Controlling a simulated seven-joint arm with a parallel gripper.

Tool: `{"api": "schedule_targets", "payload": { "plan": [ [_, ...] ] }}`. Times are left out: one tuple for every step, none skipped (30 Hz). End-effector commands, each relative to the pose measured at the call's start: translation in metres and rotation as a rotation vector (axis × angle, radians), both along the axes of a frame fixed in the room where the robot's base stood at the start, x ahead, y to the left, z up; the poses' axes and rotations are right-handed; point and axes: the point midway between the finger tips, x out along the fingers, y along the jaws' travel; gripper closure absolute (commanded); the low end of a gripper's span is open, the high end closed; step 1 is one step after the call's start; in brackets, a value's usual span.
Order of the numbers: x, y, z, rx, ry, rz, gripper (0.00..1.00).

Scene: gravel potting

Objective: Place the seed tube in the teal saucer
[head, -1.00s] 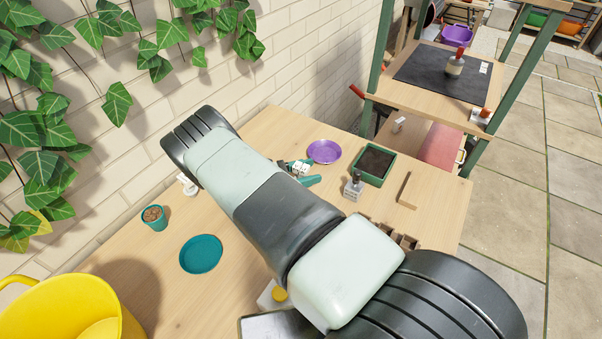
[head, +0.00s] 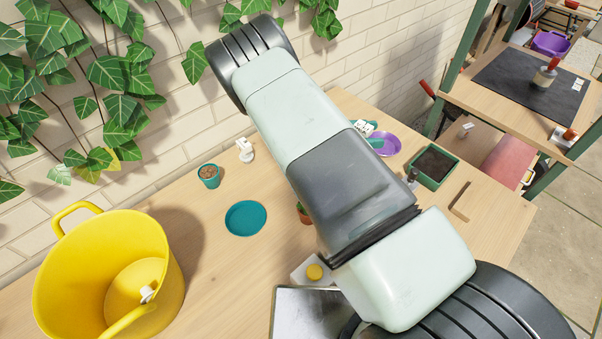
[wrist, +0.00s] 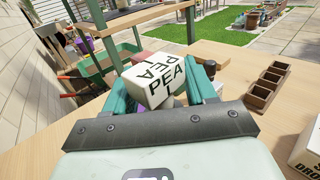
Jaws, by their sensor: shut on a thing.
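The teal saucer (head: 246,219) lies empty on the wooden bench, left of my arm in the head view. In the wrist view, my gripper (wrist: 165,88) has its two teal fingers shut on the seed tube (wrist: 155,80), which shows as a white, block-shaped end lettered PEA. The rest of the tube is hidden by the fingers and wrist. In the head view, the lettered white end (head: 366,128) shows past my arm, near the purple saucer and well away from the teal one.
A yellow bucket (head: 95,255) stands at the left. A teal pot (head: 208,176) and a small white item (head: 245,150) are behind the teal saucer. A purple saucer (head: 386,144) and soil tray (head: 434,166) are at the far right. A terracotta pot (head: 304,213) stands beside my arm.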

Motion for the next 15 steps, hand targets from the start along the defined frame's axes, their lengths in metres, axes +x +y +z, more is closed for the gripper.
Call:
{"api": "schedule_targets", "payload": {
  "plan": [
    [0.0,0.0,0.002,0.0,0.0,0.001,0.74],
    [0.0,0.001,0.002,0.0,0.001,0.003,0.74],
    [-0.001,0.003,0.003,0.0,0.002,0.011,0.74],
    [-0.002,0.006,0.003,0.0,0.003,0.022,0.74],
    [-0.003,0.01,0.003,0.0,0.004,0.037,0.74],
    [-0.006,0.017,0.004,0.0,0.004,0.067,0.74],
    [-0.008,0.025,0.006,-0.001,0.006,0.097,0.74],
    [-0.011,0.034,0.007,0.0,0.006,0.134,0.74],
    [-0.016,0.047,0.009,0.0,0.009,0.194,0.74],
    [-0.021,0.06,0.01,0.0,0.01,0.25,0.74],
    [-0.026,0.074,0.011,0.0,0.012,0.313,0.74],
    [-0.034,0.093,0.013,0.0,0.013,0.406,0.74],
    [-0.04,0.109,0.014,-0.001,0.015,0.482,0.74],
    [-0.048,0.124,0.015,-0.001,0.015,0.557,0.74],
    [-0.057,0.143,0.015,-0.003,0.016,0.656,0.74]
  ]
}}
